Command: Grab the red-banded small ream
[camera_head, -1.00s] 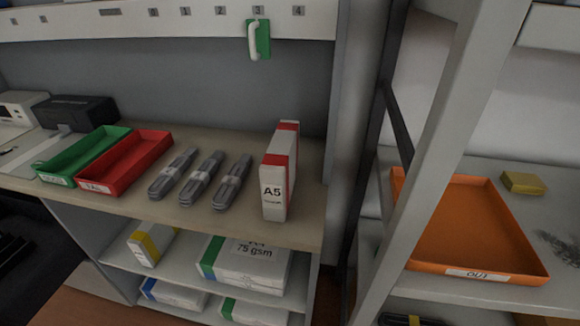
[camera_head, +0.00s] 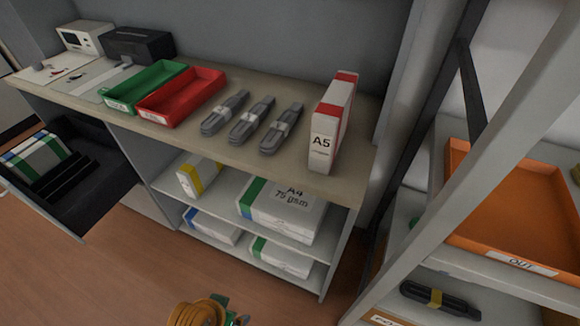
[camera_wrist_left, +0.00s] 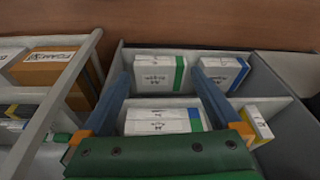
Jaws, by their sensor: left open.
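The red-banded small ream (camera_head: 324,143), white with an A5 label, stands upright on the beige counter (camera_head: 240,165) near its right end in the head view. It does not show in the left wrist view. My left gripper (camera_wrist_left: 160,72) is open and empty in the left wrist view. Its blue fingers point towards white reams on the shelves below the counter. A yellow and green part (camera_head: 200,312), seemingly of my left arm, shows at the bottom edge of the head view, low and well apart from the red-banded ream. My right gripper is not in view.
Shelves below hold an A4 ream (camera_head: 283,208) and a yellow-banded one (camera_head: 200,176). A dark drawer (camera_head: 110,185) stands open at left. An orange tray (camera_head: 510,210) sits on the right rack.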

